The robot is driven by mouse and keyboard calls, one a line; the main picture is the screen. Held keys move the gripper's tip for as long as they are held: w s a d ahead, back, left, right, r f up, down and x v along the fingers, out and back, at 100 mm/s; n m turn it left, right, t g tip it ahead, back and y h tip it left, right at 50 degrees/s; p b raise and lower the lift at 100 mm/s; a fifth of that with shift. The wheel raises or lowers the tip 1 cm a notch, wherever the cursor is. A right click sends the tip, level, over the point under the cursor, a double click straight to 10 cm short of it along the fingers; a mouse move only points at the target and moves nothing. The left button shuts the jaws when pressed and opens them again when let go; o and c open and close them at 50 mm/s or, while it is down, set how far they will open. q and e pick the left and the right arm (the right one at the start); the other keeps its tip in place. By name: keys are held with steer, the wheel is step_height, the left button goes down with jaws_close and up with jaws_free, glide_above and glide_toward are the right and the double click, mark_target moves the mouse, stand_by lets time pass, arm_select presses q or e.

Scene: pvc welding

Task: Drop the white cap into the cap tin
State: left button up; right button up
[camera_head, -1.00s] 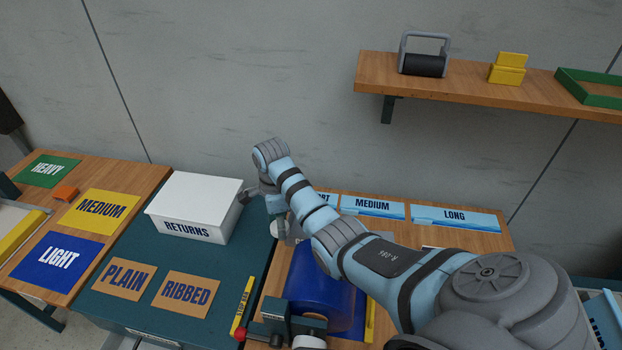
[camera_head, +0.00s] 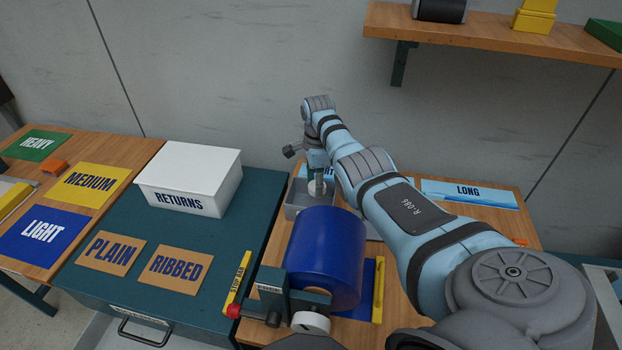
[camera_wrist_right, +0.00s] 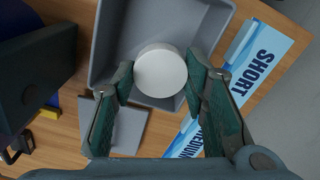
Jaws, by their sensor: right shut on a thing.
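The white cap (camera_wrist_right: 161,73) is round and sits between the two green fingers of my right gripper (camera_wrist_right: 160,82) in the right wrist view. The gripper is shut on it. Beneath it is a grey open tin (camera_wrist_right: 108,40), and the cap appears over the tin's inside, near its lower wall. In the head view the tin (camera_head: 296,199) stands behind the blue roll, with my right gripper (camera_head: 318,186) pointing down at it. How high the cap is above the tin's floor I cannot tell. My left gripper is not in view.
A large blue roll (camera_head: 326,255) stands in front of the tin. A white RETURNS box (camera_head: 190,175) is on the teal bench to the left. SHORT (camera_wrist_right: 262,60) and LONG (camera_head: 470,193) labels lie on the wooden table. A wall shelf (camera_head: 490,35) hangs above.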

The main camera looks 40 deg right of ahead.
steer(key=o, duration=0.9)
steer(key=shift+s+r, duration=0.1)
steer(key=shift+r, duration=0.15)
steer(key=shift+o, duration=0.2)
step_height(320, 180, up, 12)
steer(key=shift+a+f, duration=0.1)
